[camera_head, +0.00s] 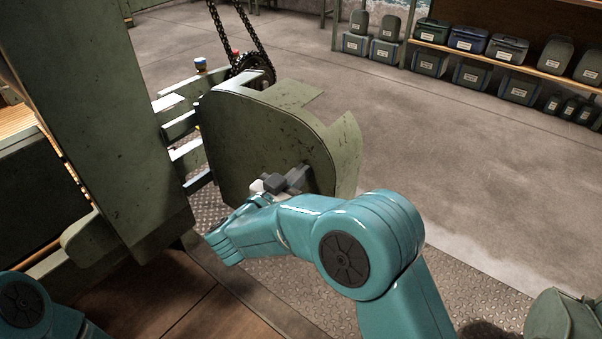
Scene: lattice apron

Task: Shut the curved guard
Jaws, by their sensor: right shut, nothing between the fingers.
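The curved guard (255,135) is a worn green metal cover in the middle of the view. It stands out from the green machine body, with a chain (232,30) and sprocket showing behind its top edge. My right gripper (298,178) is shut with nothing between its fingers. Its dark fingers are at the lower right part of the guard's face; I cannot tell whether they touch it. My left arm shows only in the lower left corner, and its gripper is out of view.
A tall green machine panel (95,110) fills the left side. Pale metal bars (180,125) lie between it and the guard. Shelves with labelled bins (467,40) stand at the back right. The grey floor (450,150) right of the guard is clear. A green rounded object (560,315) is at lower right.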

